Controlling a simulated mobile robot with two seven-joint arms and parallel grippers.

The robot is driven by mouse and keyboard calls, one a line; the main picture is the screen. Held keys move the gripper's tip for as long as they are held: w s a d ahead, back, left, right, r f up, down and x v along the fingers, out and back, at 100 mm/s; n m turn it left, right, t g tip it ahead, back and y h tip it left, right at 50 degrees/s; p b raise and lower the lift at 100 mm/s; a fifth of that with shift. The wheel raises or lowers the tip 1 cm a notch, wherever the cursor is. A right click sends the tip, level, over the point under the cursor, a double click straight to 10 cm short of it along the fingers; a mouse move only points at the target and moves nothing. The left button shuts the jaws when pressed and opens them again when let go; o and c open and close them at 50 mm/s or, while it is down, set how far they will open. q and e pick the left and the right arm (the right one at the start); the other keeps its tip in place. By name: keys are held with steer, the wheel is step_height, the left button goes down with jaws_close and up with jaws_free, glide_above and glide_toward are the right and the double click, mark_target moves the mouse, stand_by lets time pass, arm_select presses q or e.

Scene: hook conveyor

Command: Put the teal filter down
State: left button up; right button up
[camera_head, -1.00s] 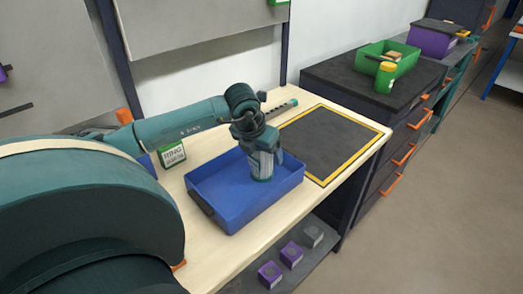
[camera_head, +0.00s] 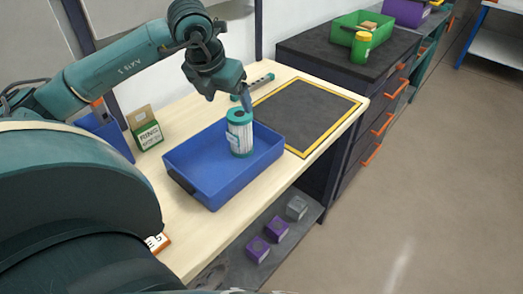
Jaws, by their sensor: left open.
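The teal filter (camera_head: 240,138) is a white cylinder with teal ends and a label on its side. It stands upright inside the blue tray (camera_head: 208,195), toward the tray's far side. My left gripper (camera_head: 230,99) is open and empty, just above the filter's top, with its fingers apart from the filter as far as I can see. Part of one finger shows behind the filter's top right. My right gripper is not in view.
A green-and-white RING box (camera_head: 146,130) stands left of the tray on the wooden bench. A dark mat (camera_head: 305,112) with a yellow border lies clear to the right. Purple boxes (camera_head: 258,248) sit on the shelf below. A green bin (camera_head: 350,32) stands farther back.

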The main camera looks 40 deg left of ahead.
arm_select(q)
steer(key=s+d+f+n+t+h, duration=0.1)
steer(key=s+d+f+n+h, duration=0.1)
steer(key=d+h, duration=0.95)
steer(key=s+d+f+n+t+h, duration=0.25)
steer(key=d+h, duration=0.45)
steer(key=d, duration=0.9)
steer(key=w+a+f+n+t+y, duration=0.25)
steer(key=f+n+t+y, duration=0.7)
steer(key=n, duration=0.85)
steer(key=s+f+n+g+y, duration=0.4)
steer(key=s+f+n+g, duration=0.2)
steer(key=f, duration=0.8)
steer(key=s+n, duration=0.2)
steer(key=s, duration=0.2)
steer(key=shift+d, duration=0.25)
